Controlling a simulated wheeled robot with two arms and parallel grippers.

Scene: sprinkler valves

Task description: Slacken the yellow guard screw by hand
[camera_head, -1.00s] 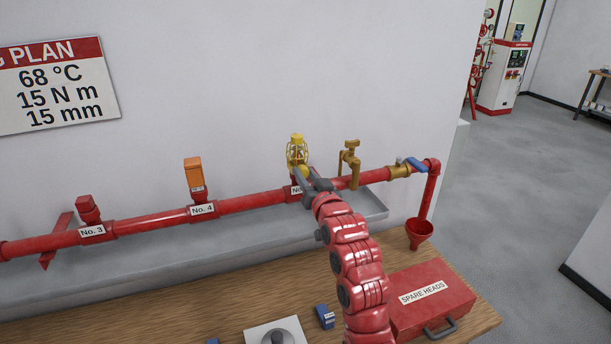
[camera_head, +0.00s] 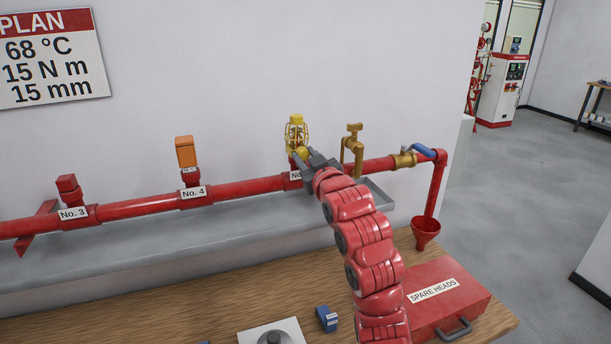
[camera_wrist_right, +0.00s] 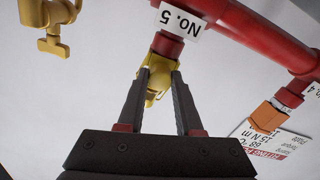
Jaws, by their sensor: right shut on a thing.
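The yellow guard (camera_head: 296,133) is a wire cage with a solid cap, standing upright on the No. 5 outlet of the red pipe. The yellow guard screw (camera_head: 302,153) shows as a rounded yellow part at the cage's lower front. My right gripper (camera_head: 303,157) reaches it from the front right, with its fingers closed on it. In the right wrist view, which is upside down, both dark fingers meet the yellow part (camera_wrist_right: 155,82) beside the red No. 5 fitting, and their tips partly hide it. My left gripper is not in view.
A brass valve (camera_head: 352,150) stands close to the right of my gripper. The blue-handled valve (camera_head: 405,159) and red funnel (camera_head: 425,231) are farther right. An orange-topped head (camera_head: 186,152) stands at No. 4. A red SPARE HEADS box (camera_head: 450,300) lies on the wooden bench.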

